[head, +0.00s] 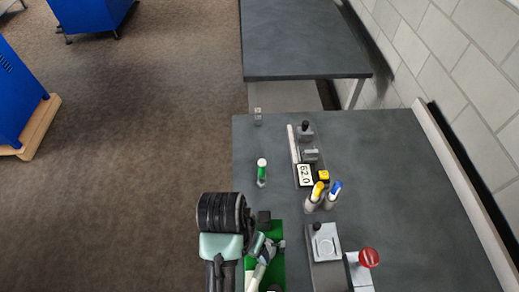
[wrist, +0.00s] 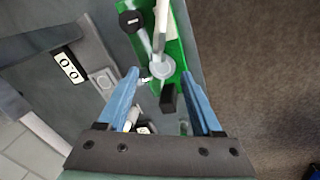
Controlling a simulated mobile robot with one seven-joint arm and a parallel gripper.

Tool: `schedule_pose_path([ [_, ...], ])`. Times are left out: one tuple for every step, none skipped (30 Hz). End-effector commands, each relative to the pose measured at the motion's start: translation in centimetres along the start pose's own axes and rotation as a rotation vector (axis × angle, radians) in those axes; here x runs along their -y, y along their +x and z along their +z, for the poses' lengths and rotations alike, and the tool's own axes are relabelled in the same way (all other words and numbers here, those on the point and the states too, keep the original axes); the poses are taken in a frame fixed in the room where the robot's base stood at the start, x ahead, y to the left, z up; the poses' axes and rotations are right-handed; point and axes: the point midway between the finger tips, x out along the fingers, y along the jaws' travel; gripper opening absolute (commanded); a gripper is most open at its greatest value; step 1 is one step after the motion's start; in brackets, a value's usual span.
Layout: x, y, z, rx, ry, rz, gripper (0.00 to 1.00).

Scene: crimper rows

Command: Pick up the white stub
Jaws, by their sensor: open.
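My gripper (wrist: 160,73) is open, its two blue fingers spread over the green tray (wrist: 183,40) in the wrist view. A small white piece (wrist: 131,118), which may be the white stub, shows beside the left finger, partly hidden by it. Another small pale bit (wrist: 146,79) lies near the left fingertip; I cannot tell which of the two is the stub. Between the fingers are a grey round-ended tool part (wrist: 161,67) and a black block (wrist: 168,98). In the head view my arm covers part of the green tray (head: 279,232), and the stub cannot be made out there.
A red-knobbed device (head: 368,258) is at front right. The table's right side is clear.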

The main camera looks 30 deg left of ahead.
Motion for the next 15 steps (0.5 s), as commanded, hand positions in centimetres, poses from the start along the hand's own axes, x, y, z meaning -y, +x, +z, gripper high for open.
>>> schedule_pose_path([
  [-0.1, 0.2, 0.9, 0.033, -0.006, 0.015, 0.67],
  [-0.2, 0.6, 1.3, 0.045, -0.007, 0.02, 0.67],
  [-0.2, 1.2, 1.6, 0.054, -0.008, 0.024, 0.67],
  [-0.3, 1.8, 1.7, 0.057, -0.008, 0.026, 0.67],
  [-0.3, 2.4, 1.7, 0.058, -0.008, 0.026, 0.67],
  [-0.3, 3.2, 1.8, 0.057, -0.008, 0.025, 0.67],
  [-0.3, 3.7, 1.7, 0.056, -0.008, 0.025, 0.67],
  [-0.3, 4.3, 1.7, 0.057, -0.007, 0.025, 0.67],
  [-0.3, 5.0, 1.8, 0.056, -0.007, 0.024, 0.67],
  [-0.4, 5.6, 1.8, 0.055, -0.007, 0.024, 0.67],
  [-0.3, 6.0, 1.8, 0.054, -0.007, 0.023, 0.67],
  [-0.3, 6.6, 1.8, 0.053, -0.007, 0.023, 0.67],
  [-0.3, 7.0, 1.7, 0.052, -0.007, 0.022, 0.67],
  [-0.3, 7.3, 1.8, 0.052, -0.007, 0.022, 0.67],
  [-0.3, 7.6, 1.7, 0.05, -0.007, 0.021, 0.67],
])
